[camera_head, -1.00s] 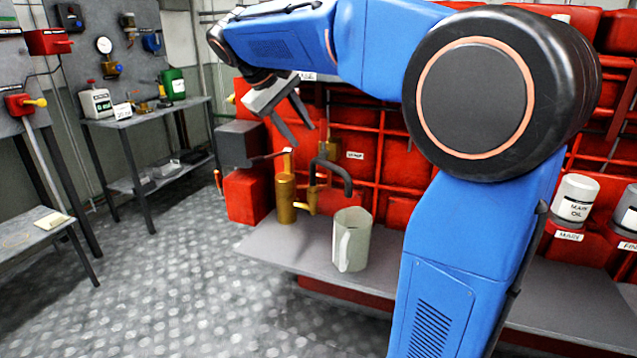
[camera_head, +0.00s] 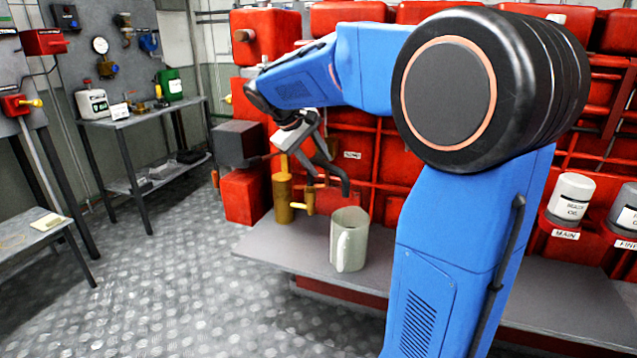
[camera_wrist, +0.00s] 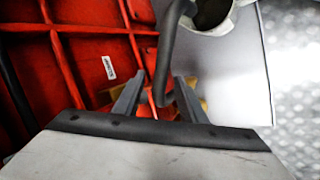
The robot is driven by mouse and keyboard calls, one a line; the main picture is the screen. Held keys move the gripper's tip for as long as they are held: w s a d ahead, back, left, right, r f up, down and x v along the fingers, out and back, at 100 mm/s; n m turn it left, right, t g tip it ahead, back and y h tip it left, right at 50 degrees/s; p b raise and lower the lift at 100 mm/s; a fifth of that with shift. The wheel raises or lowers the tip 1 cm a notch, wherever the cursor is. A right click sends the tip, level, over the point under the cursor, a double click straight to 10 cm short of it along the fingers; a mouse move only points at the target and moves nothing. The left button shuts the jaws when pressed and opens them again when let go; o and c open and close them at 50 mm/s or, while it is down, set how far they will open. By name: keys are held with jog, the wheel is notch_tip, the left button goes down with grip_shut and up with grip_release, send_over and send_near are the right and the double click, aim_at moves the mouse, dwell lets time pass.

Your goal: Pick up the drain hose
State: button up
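The drain hose is a dark, bent tube (camera_head: 337,177) beside the brass fitting (camera_head: 284,193), above the bench in the head view. In the wrist view the hose (camera_wrist: 168,55) runs down from the top and passes between my two fingers. My gripper (camera_wrist: 160,85) is open, with gaps visible on both sides of the hose; it also shows in the head view (camera_head: 308,158) at the hose's upper part. Contact cannot be told. The fingers partly hide the brass fitting in the wrist view.
A pale jug (camera_head: 349,240) stands on the grey bench (camera_head: 290,255) just below the hose's free end. Red ribbed machinery (camera_head: 384,165) rises close behind. White oil containers (camera_head: 571,197) are at right. The patterned floor at left is clear.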

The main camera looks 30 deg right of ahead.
jog(key=shift+d+f, duration=0.35)
jog(key=shift+f, duration=0.2)
grip_shut()
jog(key=shift+r, duration=0.1)
